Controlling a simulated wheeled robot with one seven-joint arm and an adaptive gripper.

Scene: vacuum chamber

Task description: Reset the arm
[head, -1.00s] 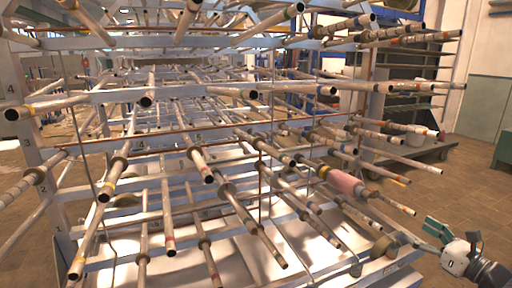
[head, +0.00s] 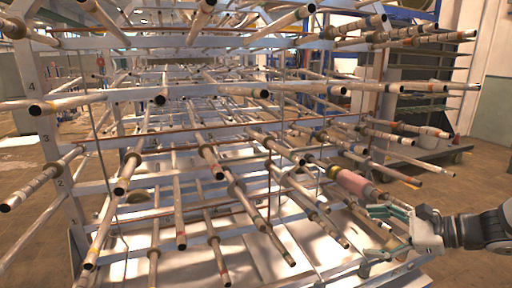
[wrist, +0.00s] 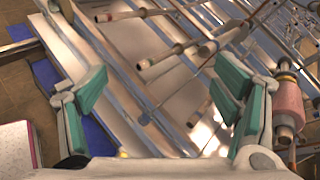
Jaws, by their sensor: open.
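My gripper (head: 372,234) is at the right of the head view, in front of the lower right part of the metal rack. In the wrist view its two green-padded fingers (wrist: 163,85) stand wide apart with nothing between them. A pink roll (head: 358,186) sits on a rod of the rack, just above and left of my gripper in the head view. In the wrist view the pink roll (wrist: 288,102) is outside the fingers, right of the right finger.
The rack's many rods (head: 208,160) stick out towards me across most of the head view, close to my gripper. A shelf unit (head: 425,100) stands behind at the right. Brown floor (head: 462,185) is open at the right.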

